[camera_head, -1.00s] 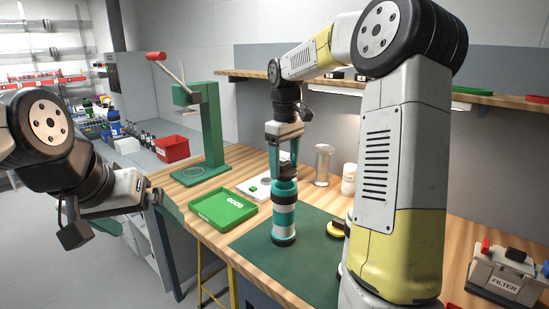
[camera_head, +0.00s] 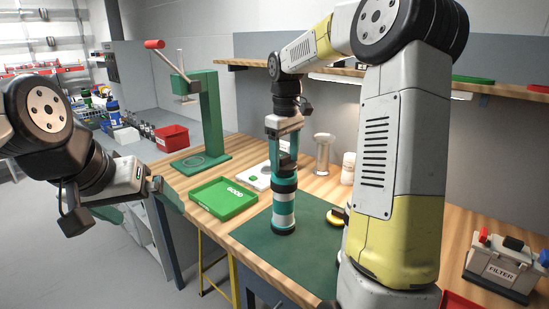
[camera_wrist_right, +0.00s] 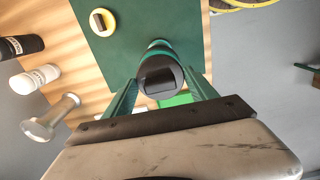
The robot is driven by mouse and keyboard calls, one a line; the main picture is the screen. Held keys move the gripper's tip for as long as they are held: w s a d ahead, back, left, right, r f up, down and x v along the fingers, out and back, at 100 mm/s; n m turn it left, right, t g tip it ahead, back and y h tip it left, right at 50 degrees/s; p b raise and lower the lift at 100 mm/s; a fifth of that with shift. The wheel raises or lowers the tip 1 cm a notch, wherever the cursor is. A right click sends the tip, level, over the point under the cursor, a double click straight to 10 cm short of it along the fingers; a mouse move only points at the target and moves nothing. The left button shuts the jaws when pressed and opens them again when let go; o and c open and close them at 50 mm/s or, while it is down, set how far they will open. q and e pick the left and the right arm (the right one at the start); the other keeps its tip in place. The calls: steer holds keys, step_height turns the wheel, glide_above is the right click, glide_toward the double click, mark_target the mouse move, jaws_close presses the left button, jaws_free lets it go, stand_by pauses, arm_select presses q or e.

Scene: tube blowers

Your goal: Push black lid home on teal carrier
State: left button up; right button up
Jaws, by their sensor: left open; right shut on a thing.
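The teal carrier (camera_head: 284,208), with white and dark bands, stands upright on the dark green mat (camera_head: 262,246). The black lid (camera_wrist_right: 160,80), with a raised dark block on it, shows at the carrier's top in the right wrist view, between my right fingers. My right gripper (camera_head: 284,160) points down over the carrier and is shut on the lid. My left gripper (camera_head: 140,205) is open and empty, left of the table and away from the carrier.
A green GOOD tray (camera_head: 207,207) lies left of the carrier. A green press (camera_head: 210,125) stands behind it. A yellow-and-black round piece (camera_head: 336,217) lies on the mat's right. A metal post (camera_head: 323,155) and white bottles stand behind. A FILTER box (camera_head: 503,268) sits far right.

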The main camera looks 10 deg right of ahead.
steer(key=shift+f, duration=1.1)
stand_by(0.6)
steer(key=o, duration=1.4)
